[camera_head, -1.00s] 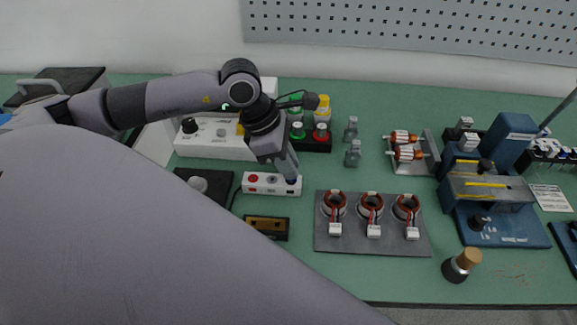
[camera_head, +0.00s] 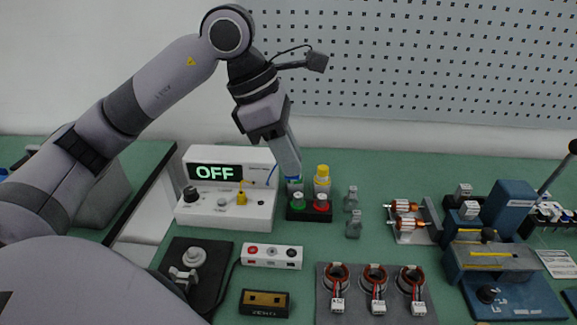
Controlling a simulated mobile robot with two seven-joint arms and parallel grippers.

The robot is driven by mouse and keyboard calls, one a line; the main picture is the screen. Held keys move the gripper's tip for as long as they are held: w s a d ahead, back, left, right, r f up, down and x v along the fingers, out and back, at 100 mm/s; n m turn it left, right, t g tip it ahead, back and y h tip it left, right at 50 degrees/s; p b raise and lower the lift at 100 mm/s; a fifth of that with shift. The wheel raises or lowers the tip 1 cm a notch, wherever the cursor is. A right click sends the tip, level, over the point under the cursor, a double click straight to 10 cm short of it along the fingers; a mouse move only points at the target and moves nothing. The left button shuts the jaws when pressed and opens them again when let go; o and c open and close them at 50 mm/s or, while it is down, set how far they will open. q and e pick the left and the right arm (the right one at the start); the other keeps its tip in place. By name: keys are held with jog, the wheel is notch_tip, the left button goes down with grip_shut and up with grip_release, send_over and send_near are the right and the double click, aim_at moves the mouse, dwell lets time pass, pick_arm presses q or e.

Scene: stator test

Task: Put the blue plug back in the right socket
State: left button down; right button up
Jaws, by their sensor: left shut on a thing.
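My left gripper (camera_head: 292,178) is shut on the blue plug (camera_head: 293,181), of which only a little blue shows at the fingertips. It appears in front of the back of the dark button box, raised above the bench. A white tester (camera_head: 225,212) with an "OFF" display stands to its left. A yellow plug (camera_head: 241,196) stands on the tester's front, and a thin blue lead (camera_head: 271,176) shows at its right side. A low white socket strip (camera_head: 272,257) with red, grey and dark spots lies nearer the front. My right gripper is not in view.
A dark box with green and red buttons (camera_head: 309,214) stands below the gripper. Grey fittings (camera_head: 353,228), a plate with several copper-wound stators (camera_head: 333,308) and a blue fixture (camera_head: 510,300) lie to the right. Green bench shows between them.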

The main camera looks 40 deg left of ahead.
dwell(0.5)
pick_arm(q)
jog(key=shift+w+a, duration=0.15)
jog(key=shift+a, duration=0.15)
jog(key=w+a+p, duration=0.2)
jog(key=w+a, duration=0.4)
jog(key=a, duration=0.7)
jog(key=shift+f, duration=0.1)
